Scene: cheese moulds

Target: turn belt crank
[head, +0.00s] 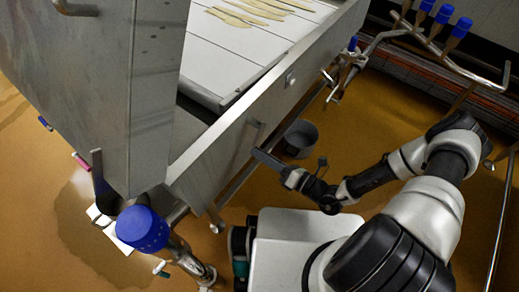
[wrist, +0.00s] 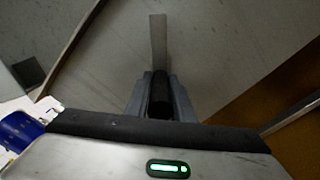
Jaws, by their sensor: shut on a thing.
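The belt crank shows in the head view as a flat grey arm (head: 268,160) beside the steel side of the belt frame. In the wrist view its flat arm (wrist: 158,40) runs up from a dark round handle (wrist: 160,97). My gripper (wrist: 160,84) is shut on that handle, with one finger on each side of it. In the head view my gripper (head: 292,178) is small and dark at the lower end of the crank arm, and the handle is hidden there. The pale belt (head: 226,48) carries several yellowish strips. The crank's pivot is hard to make out.
A grey bucket (head: 301,138) stands on the floor just beyond my gripper. A tall steel cabinet (head: 130,90) rises at the left. A blue-capped pipe fitting (head: 142,229) is at the lower left. Pipes with several blue-topped parts (head: 443,14) run at the upper right.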

